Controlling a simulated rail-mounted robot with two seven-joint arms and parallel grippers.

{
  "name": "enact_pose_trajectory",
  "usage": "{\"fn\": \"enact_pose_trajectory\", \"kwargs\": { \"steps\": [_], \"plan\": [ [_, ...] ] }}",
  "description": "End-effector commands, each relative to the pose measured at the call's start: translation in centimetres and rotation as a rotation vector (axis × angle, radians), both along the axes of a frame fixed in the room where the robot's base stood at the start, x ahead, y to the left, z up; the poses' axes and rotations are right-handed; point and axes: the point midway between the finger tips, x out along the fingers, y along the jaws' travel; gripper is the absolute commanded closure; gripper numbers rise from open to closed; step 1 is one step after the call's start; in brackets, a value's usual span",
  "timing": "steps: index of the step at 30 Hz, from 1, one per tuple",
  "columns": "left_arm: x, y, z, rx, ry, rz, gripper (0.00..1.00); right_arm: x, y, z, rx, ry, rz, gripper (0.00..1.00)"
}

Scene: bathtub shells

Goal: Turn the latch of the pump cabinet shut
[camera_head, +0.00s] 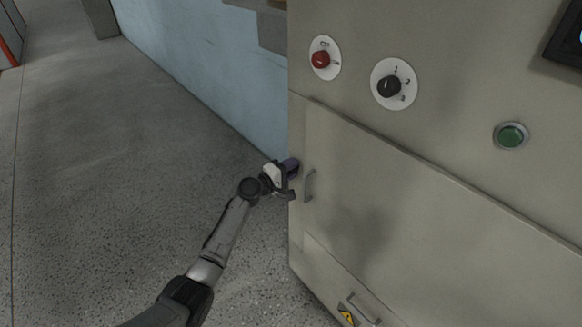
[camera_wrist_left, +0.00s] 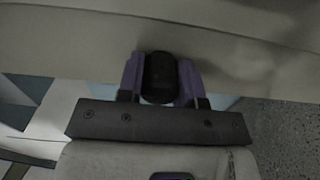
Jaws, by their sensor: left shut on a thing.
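The pump cabinet (camera_head: 420,195) is a beige metal cabinet filling the right of the head view. Its door lies flat against the front, as far as I can see, with a grey bar handle (camera_head: 310,186) near the left edge. My left gripper (camera_head: 291,167) reaches the cabinet's left edge, left of that handle. In the left wrist view, the purple fingers of my left gripper (camera_wrist_left: 161,80) are shut on a black rounded latch (camera_wrist_left: 160,76) against the beige panel. The latch is hidden in the head view, and its turn angle is unclear. My right gripper is out of view.
Above the door are a red knob (camera_head: 320,60), a black selector knob (camera_head: 389,86) and a green button (camera_head: 511,136). A lower handle (camera_head: 363,309) sits by a yellow warning sign (camera_head: 346,315). A blue wall (camera_head: 200,60) stands behind; the speckled floor at left is clear.

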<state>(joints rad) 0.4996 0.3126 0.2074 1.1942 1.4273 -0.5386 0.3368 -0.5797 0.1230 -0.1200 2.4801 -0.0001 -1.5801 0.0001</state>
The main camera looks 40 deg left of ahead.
Motion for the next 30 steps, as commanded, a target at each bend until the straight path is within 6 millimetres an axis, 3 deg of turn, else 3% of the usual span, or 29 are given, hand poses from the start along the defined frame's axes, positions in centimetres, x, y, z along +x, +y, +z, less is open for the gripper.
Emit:
{"fn": "enact_pose_trajectory", "kwargs": {
  "steps": [19, 20, 27, 30],
  "plan": [
    [0.01, 0.01, 0.06, -0.040, 0.006, 0.000, 0.91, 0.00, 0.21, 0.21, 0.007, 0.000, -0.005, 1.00],
    [0.01, 0.01, 0.06, -0.039, 0.007, 0.000, 0.64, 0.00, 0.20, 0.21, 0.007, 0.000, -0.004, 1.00],
    [0.01, 0.00, 0.04, -0.038, 0.007, 0.000, 0.41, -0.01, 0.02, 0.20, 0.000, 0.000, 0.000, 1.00],
    [0.01, 0.00, 0.03, -0.037, 0.007, 0.000, 0.41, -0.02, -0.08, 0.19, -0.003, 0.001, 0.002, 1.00]
  ]
}}
